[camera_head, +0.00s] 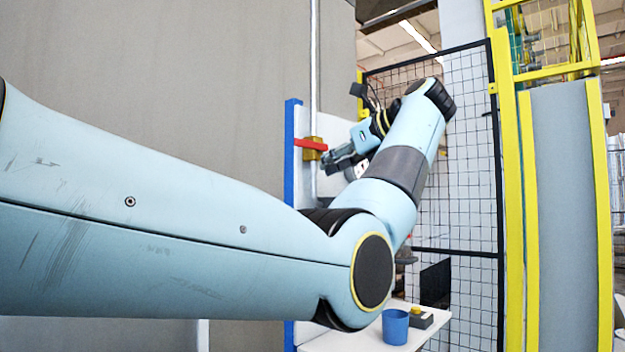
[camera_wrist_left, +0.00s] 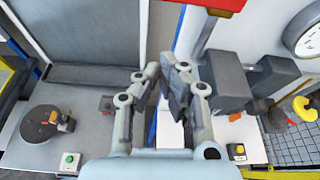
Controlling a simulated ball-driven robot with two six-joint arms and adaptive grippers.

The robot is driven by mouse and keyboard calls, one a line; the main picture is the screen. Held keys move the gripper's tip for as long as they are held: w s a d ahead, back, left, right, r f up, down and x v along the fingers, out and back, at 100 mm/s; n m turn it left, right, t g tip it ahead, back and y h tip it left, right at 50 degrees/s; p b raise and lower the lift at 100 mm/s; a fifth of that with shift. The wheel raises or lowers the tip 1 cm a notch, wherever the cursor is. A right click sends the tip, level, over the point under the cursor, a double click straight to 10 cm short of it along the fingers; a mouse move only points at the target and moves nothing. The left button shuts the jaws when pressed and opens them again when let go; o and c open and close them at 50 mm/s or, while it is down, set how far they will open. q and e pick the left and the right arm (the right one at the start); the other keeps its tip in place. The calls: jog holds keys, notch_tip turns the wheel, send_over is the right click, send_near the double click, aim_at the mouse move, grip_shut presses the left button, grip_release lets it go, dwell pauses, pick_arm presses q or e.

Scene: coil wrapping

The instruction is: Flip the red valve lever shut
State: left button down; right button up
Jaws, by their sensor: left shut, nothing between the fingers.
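The red valve lever (camera_head: 310,144) lies roughly horizontal across the vertical pipe, on a brass-coloured valve body (camera_head: 313,154). In the left wrist view a red bar (camera_wrist_left: 222,4), which looks like the lever, is cut off by the top edge. My left gripper (camera_head: 335,160) is just right of and slightly below the lever in the head view. It looks apart from the lever, but the depth is hard to judge. In the wrist view its fingers (camera_wrist_left: 161,75) are shut and empty. My right gripper is out of view.
The pipe (camera_head: 314,60) runs up a white panel with a blue edge post (camera_head: 290,200). A round gauge (camera_wrist_left: 306,36) is at the right in the wrist view. A blue cup (camera_head: 395,327) and a button box (camera_head: 420,318) stand on a white table below. A black mesh fence (camera_head: 465,170) is behind.

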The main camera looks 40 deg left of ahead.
pick_arm(q)
jog(key=v, duration=0.3)
jog(key=shift+d+r+b, duration=0.1)
jog(key=shift+d+b, duration=0.2)
jog(key=shift+d, duration=0.1)
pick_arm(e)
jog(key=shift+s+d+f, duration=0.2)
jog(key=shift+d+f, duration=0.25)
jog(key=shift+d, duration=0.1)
pick_arm(q)
jog(key=shift+r, duration=0.1)
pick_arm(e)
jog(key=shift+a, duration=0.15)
